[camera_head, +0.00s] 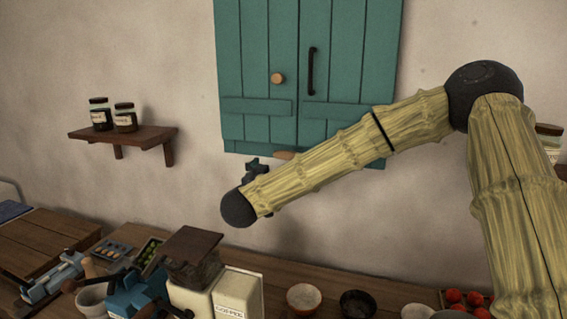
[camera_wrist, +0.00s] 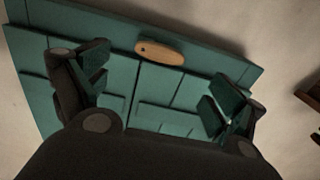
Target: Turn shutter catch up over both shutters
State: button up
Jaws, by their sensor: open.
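The teal shutters (camera_head: 300,70) hang closed on the wall, two leaves with a vertical seam between them. The shutter catch (camera_head: 284,155) is a small tan wooden bar at their bottom edge by the seam, lying roughly level, partly hidden by my arm. In the wrist view the catch (camera_wrist: 160,52) shows whole, a rounded bar lying crosswise on a teal band, with a dark pivot dot near its left end. My gripper (camera_head: 257,166) is just left of the catch in the head view, partly hidden. In the wrist view my gripper (camera_wrist: 160,88) is open and empty, its fingers apart and the catch beyond them.
A round wooden knob (camera_head: 277,78) and a black handle (camera_head: 311,71) stick out from the shutters. A shelf (camera_head: 125,134) with jars is at left. The counter (camera_head: 270,270) below holds a coffee grinder (camera_head: 195,262), bowls and other items.

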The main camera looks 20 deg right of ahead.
aim_at(286, 156)
jog(key=p+x, duration=0.1)
jog(key=x, duration=0.1)
jog(key=p+x, duration=0.1)
jog(key=x, duration=0.2)
jog(key=p+x, duration=0.2)
jog(key=x, duration=0.1)
jog(key=shift+w+d+r, duration=0.15)
jog(key=shift+d+r, duration=0.05)
jog(key=shift+r, duration=0.1)
jog(key=shift+p+x, duration=0.3)
jog(key=shift+x, duration=0.6)
jog(key=shift+f, duration=0.15)
jog(key=shift+a, duration=0.1)
